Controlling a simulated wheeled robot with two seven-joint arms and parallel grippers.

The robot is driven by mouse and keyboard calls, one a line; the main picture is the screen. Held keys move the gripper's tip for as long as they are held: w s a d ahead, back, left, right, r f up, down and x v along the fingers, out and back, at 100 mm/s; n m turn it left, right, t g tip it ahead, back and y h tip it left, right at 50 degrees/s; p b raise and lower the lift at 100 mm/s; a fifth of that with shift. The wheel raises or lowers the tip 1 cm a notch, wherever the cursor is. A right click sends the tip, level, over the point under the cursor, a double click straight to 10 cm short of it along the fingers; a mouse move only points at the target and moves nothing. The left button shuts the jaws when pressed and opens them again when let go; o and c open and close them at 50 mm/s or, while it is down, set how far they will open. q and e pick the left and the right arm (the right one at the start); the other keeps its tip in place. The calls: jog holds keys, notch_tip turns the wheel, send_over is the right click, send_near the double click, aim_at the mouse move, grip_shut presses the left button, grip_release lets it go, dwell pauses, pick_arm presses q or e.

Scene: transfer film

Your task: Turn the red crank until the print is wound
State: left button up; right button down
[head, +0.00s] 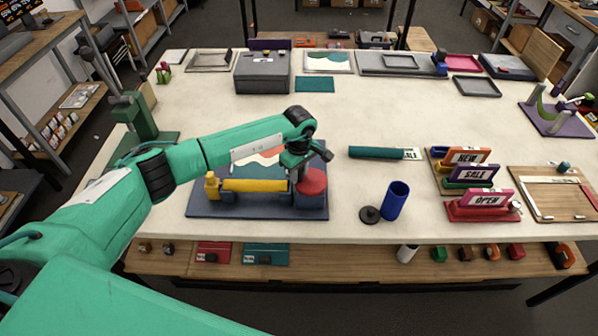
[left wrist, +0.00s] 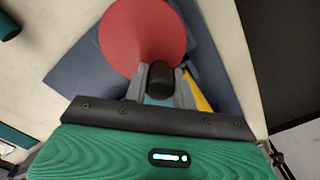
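The red crank (head: 313,183) is a round red disc at the right end of a winding device on a dark blue base (head: 205,203). A yellow roller (head: 255,185) runs left from it, and a print with red and teal shapes (head: 262,157) lies behind, partly hidden by my left arm. My left gripper (head: 298,176) points down at the crank. In the left wrist view the red disc (left wrist: 140,35) shows large, and the crank's black knob (left wrist: 160,78) sits between the two grey fingers, which appear closed against its sides. My right gripper is not in view.
A blue cup (head: 396,201) and a black lid (head: 370,215) stand to the right of the base. A teal roll (head: 378,152) lies behind them. Colored sign holders (head: 485,206) stand farther right. A green press (head: 140,118) stands at the left.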

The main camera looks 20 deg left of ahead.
aim_at(311, 189)
pick_arm(q)
jog(key=shift+s+f+n+b, duration=0.15)
jog(key=shift+n+b, duration=0.35)
jog(key=shift+b, duration=0.3)
jog(key=d+n+b, duration=0.1)
jog(key=n+b, duration=0.2)
jog(key=b, duration=0.1)
jog(key=s+n+b, duration=0.1)
jog(key=n+b, duration=0.3)
jog(key=s+d+n+b, duration=0.1)
jog(key=n+b, duration=0.3)
jog(key=shift+s+d, duration=0.1)
jog(key=shift+d, duration=0.25)
jog(key=n+b, duration=0.1)
jog(key=n, duration=0.1)
jog(key=d+n+b, duration=0.1)
jog(key=n+b, duration=0.1)
jog(key=shift+d, duration=0.1)
jog(key=shift+d+r+n+b, duration=0.25)
jog(key=shift+n+b, duration=0.4)
jog(key=shift+n, duration=0.25)
jog(key=o, duration=1)
